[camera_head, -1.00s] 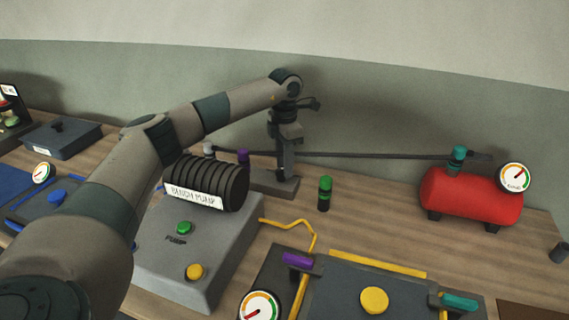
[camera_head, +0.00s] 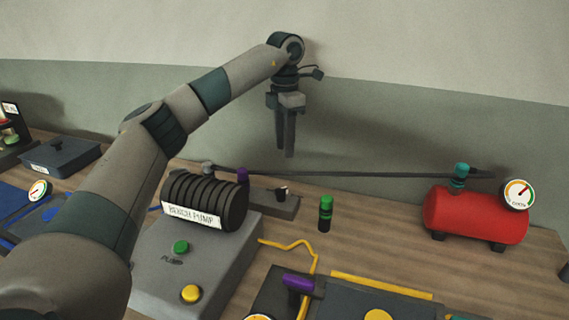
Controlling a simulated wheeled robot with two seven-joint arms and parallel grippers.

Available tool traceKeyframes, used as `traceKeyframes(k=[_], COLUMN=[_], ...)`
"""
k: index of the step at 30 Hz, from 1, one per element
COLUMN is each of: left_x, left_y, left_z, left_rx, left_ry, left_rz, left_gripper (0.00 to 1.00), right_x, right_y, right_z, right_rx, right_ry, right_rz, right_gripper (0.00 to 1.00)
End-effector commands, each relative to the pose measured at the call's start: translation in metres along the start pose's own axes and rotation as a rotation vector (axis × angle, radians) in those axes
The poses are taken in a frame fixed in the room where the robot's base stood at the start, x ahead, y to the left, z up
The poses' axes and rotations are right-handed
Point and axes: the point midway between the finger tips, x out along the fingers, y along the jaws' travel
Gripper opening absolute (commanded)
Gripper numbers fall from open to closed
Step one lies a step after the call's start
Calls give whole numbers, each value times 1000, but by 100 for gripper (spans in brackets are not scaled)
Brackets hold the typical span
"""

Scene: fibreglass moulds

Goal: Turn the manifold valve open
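A low grey block (camera_head: 288,207) sits behind the bench pump, with a small dark, pale-topped fitting (camera_head: 281,193) on it. It looks like the manifold and its valve, but no label on it is readable, and I cannot tell how far the valve is turned. My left gripper (camera_head: 285,154) points down in the air above the block, apart from it. Its fingers are seen close together, and whether a gap lies between them is unclear; nothing shows in them. My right gripper is out of view.
The bench pump (camera_head: 205,204) stands left of the block. A dark pipe (camera_head: 370,174) runs behind to a red tank (camera_head: 475,216) with a gauge (camera_head: 517,194). A green-and-black cylinder (camera_head: 326,213) stands right of the block. A purple handle (camera_head: 298,283) is in front.

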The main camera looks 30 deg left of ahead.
Motion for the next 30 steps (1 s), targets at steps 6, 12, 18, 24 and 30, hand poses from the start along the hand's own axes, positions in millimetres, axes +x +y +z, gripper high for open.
traceKeyframes(k=[6, 12, 18, 24, 30], left_x=[-32, -42, -43, -43, -43], left_y=[0, 0, 0, 0, 0], left_z=[0, 0, 0, 0, 0], left_rx=[0, 1, 0, 0, 0], left_ry=[-2, 0, 0, 0, 0], left_rz=[1, 0, -1, 0, 0], left_gripper=[31, 31, 31, 31, 31], right_x=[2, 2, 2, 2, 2], right_y=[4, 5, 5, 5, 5], right_z=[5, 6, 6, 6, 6], right_rx=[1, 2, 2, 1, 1], right_ry=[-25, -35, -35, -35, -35], right_rz=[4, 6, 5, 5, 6], right_gripper=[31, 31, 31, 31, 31])
